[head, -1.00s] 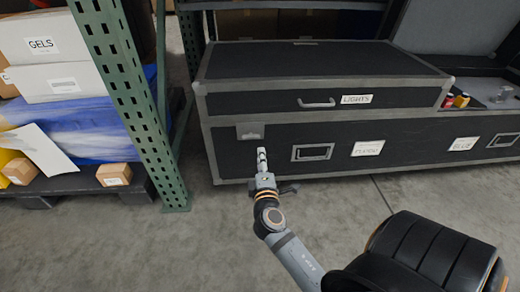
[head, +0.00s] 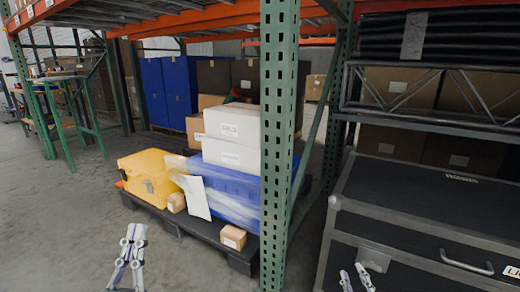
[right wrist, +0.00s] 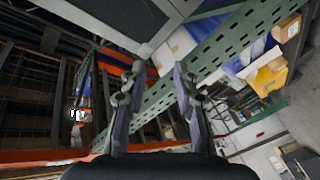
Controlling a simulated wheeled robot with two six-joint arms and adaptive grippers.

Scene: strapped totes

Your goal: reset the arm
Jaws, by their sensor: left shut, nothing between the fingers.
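My left gripper (head: 132,242) shows at the lower left of the head view, pointing up over bare floor. Its fingers are together with nothing between them. My right gripper (head: 357,278) shows at the bottom edge of the head view, right of the green post, in front of the black case. In the right wrist view, the two fingers of my right gripper (right wrist: 157,95) stand apart with nothing between them. The black case (head: 400,225) with grey edges and a handle is at the right of the head view, its lid down.
A green perforated rack post (head: 278,140) stands between the grippers. Behind it a dark pallet (head: 190,230) bears a yellow case (head: 148,172), white boxes (head: 232,125) and a blue wrapped load (head: 228,190). Orange beams (head: 200,22) cross above. Grey floor (head: 50,220) is open at left.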

